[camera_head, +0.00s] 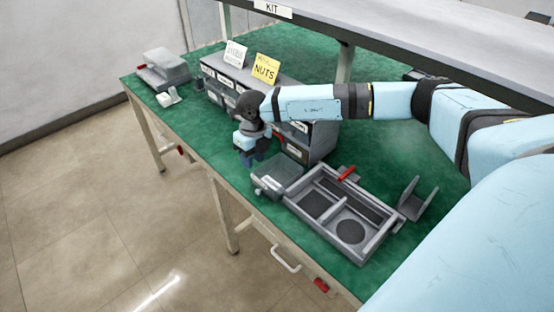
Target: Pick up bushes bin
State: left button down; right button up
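Grey bins sit in a labelled rack (222,82) on the green-topped bench; the labels are too small to read, so I cannot tell which is the bushes bin. One grey bin (279,176) stands apart on the bench, between the rack and the compartment tray. My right gripper (250,160) points down at the front of the rack, just left of and above this separate bin. Whether its fingers are open or shut is unclear, and I see nothing held. My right arm hides part of the rack. My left gripper is not in view.
A grey compartment tray (313,221) stands at the front right, with a red-handled item (347,173) at its back edge. A grey bracket (417,200) is to its right. A yellow NUTS card (266,69) tops the rack. A shelf marked KIT (400,45) overhangs the back.

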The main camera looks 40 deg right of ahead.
jog(key=d+h, duration=0.1)
jog(key=d, duration=0.1)
send_over(262, 182)
notch_tip(262, 182, down, 8)
jog(key=r, duration=0.1)
jog(key=shift+f+p, duration=0.7)
jog(key=shift+f, duration=2.25)
jog(key=shift+f, duration=0.2)
jog(key=shift+c, duration=0.5)
grip_shut()
